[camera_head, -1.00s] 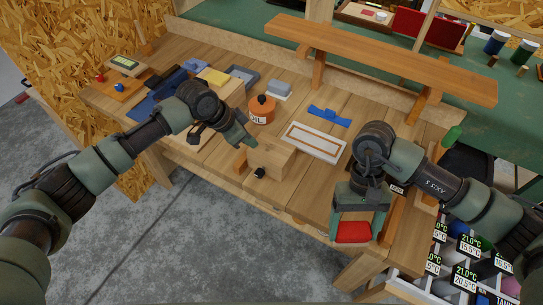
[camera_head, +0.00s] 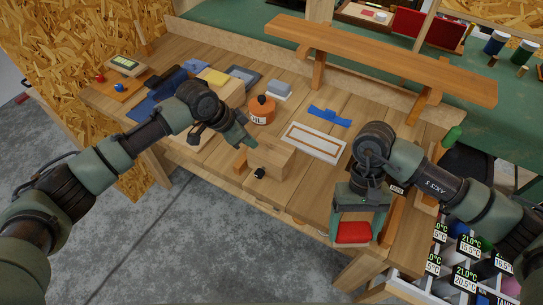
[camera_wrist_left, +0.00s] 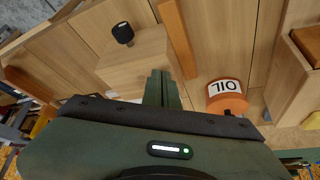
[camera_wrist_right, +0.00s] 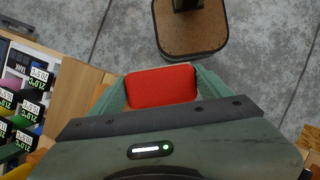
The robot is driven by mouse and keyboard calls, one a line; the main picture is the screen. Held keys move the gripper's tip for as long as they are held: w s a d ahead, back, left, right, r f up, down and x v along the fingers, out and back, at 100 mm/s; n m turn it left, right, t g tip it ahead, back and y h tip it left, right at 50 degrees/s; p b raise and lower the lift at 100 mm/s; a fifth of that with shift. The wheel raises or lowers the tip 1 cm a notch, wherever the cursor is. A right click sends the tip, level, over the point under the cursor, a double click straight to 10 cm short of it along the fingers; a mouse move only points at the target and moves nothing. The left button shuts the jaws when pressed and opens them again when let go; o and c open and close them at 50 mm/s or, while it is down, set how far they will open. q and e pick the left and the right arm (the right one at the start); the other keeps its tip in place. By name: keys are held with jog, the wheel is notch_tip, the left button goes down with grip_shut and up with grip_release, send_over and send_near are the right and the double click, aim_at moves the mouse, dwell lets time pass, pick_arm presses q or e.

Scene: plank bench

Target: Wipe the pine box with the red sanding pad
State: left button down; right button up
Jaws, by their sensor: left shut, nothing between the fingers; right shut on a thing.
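The pine box (camera_head: 272,161) is a pale wooden box with a black knob on its front. It stands near the bench's front edge and also shows in the left wrist view (camera_wrist_left: 140,66). My left gripper (camera_head: 249,142) is shut and empty at the box's back left side; I cannot tell if it touches. In the left wrist view its closed fingers (camera_wrist_left: 161,82) overlap the box's edge. The red sanding pad (camera_head: 353,234) is held between the fingers of my right gripper (camera_head: 356,224), near the front edge, right of the box. The pad fills the jaws in the right wrist view (camera_wrist_right: 160,87).
An orange oil can (camera_head: 262,110) stands behind the box. A white framed tray (camera_head: 314,142) lies to its right and a blue part (camera_head: 328,115) behind that. A wooden block with a yellow pad (camera_head: 214,77) stands back left. Bare planks lie between box and right gripper.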

pick_arm(q)
jog(key=shift+f, duration=0.45)
pick_arm(e)
jog(key=shift+f, duration=0.25)
dwell(0.3)
pick_arm(q)
jog(key=shift+r, duration=0.1)
pick_arm(e)
jog(key=shift+r, duration=0.1)
pick_arm(q)
notch_tip(320, 180, up, 6)
jog(key=p, duration=0.5)
jog(key=shift+p, duration=0.4)
pick_arm(e)
notch_tip(320, 180, up, 6)
jog(key=shift+r, duration=0.1)
